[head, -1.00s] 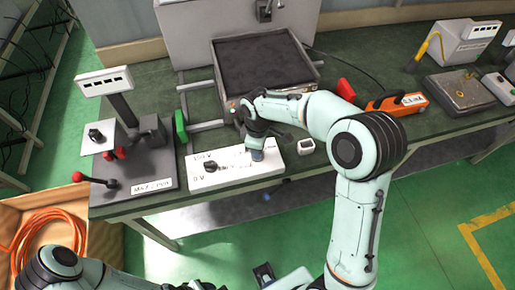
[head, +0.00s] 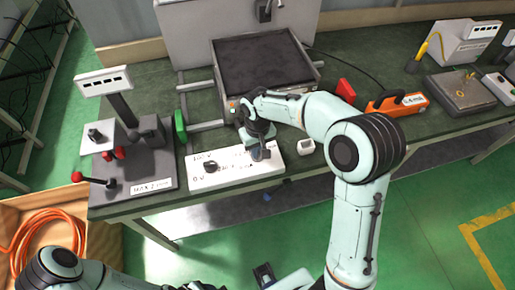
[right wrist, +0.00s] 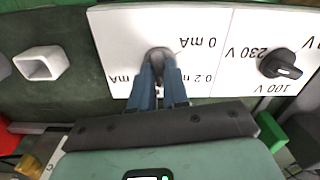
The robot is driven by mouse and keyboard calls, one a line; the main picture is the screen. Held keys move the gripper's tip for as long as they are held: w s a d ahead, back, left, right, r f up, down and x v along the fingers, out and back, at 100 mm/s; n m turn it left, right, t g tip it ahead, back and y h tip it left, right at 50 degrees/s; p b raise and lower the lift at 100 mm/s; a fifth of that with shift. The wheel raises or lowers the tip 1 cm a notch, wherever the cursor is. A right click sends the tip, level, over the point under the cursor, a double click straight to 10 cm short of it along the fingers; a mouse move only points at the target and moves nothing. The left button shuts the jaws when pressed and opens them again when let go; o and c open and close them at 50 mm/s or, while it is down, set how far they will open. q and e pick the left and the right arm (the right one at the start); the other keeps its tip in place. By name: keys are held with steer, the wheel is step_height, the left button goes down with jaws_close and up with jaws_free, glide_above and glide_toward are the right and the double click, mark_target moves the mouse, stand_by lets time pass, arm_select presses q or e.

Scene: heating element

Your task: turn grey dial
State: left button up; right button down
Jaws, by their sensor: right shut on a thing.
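A white panel (head: 228,179) with printed voltage and current labels lies on the green bench. In the right wrist view, the grey dial (right wrist: 157,53) sits on the panel (right wrist: 122,38) between the "mA" labels. My right gripper (head: 258,154) points down at the right part of the panel. Its blue fingers (right wrist: 158,80) are shut on the grey dial and hide part of it. A second, black dial (head: 210,167) stands free on the left part of the panel, by the "100 V" and "230 V" labels (right wrist: 281,65). My left gripper is not in view.
A small white square ring (head: 305,146) lies just right of the panel. A grey device with a red-knobbed lever (head: 78,177) stands to its left. A large dark-topped box (head: 262,62) stands behind, and an orange tool (head: 396,103) lies further right.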

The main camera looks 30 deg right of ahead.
steer(key=shift+m, duration=0.8)
steer(key=shift+r, duration=0.1)
steer(key=c, duration=1.1)
jaws_free()
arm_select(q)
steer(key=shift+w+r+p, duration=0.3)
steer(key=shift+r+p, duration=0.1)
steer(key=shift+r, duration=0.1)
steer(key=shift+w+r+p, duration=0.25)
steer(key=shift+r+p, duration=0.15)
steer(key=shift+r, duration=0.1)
arm_select(e)
step_height(320, 180, up, 13)
steer(key=shift+r, duration=0.15)
